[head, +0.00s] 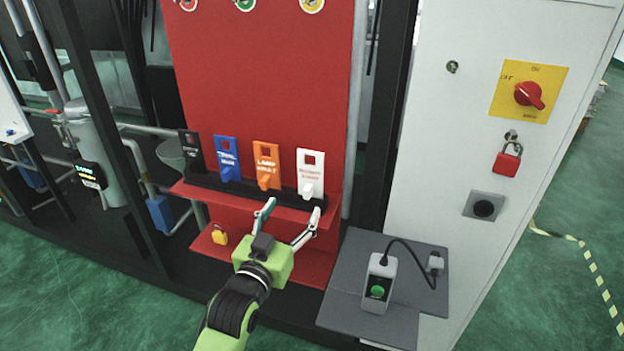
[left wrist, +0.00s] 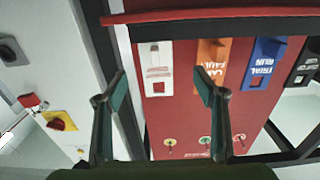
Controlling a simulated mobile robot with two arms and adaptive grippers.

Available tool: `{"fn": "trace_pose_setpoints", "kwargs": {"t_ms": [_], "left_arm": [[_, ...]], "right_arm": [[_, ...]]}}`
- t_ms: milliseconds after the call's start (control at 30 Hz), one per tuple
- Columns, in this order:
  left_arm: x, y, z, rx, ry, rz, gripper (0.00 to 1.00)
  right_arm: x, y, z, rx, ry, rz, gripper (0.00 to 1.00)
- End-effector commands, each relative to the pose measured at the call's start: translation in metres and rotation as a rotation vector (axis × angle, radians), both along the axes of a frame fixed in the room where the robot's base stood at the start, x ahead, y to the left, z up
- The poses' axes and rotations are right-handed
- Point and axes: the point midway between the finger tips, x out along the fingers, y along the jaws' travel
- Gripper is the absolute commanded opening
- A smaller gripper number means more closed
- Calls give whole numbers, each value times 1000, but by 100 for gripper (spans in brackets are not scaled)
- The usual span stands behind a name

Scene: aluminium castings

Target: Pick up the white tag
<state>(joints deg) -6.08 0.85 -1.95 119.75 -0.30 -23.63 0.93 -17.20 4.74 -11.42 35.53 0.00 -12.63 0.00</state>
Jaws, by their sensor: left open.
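The white tag (head: 310,163) stands upright at the right end of a row of tags on a red shelf, in front of a red panel. It has a square hole near its top and a peg-like part low on its front. My left gripper (head: 293,208) is open and empty, just in front of the shelf, with its fingers around the front of the white tag. In the left wrist view the white tag (left wrist: 158,68) lies between the two fingertips (left wrist: 160,74), with no clear contact. My right gripper is not in view.
The orange tag (head: 267,157), blue tag (head: 228,152) and black tag (head: 190,146) stand to the left in the row. A yellow padlock (head: 219,236) sits on the lower red ledge. Right are a grey box with a green button (head: 379,282) and a cabinet with a red padlock (head: 507,162).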

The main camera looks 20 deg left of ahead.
Motion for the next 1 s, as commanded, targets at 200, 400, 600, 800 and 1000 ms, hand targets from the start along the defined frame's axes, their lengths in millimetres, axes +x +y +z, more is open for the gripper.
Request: {"fn": "trace_pose_setpoints", "kwargs": {"t_ms": [200,400,600,800,1000], "left_arm": [[32,-2,1,0,-1,-1,64],[44,-4,2,-1,0,-1,64],[71,-10,2,0,0,-1,64],[87,-10,-1,0,0,-1,64],[87,-10,-2,0,0,-1,64]], "right_arm": [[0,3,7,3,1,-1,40],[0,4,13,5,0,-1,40],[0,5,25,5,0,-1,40],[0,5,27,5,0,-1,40],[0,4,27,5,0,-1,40]]}}
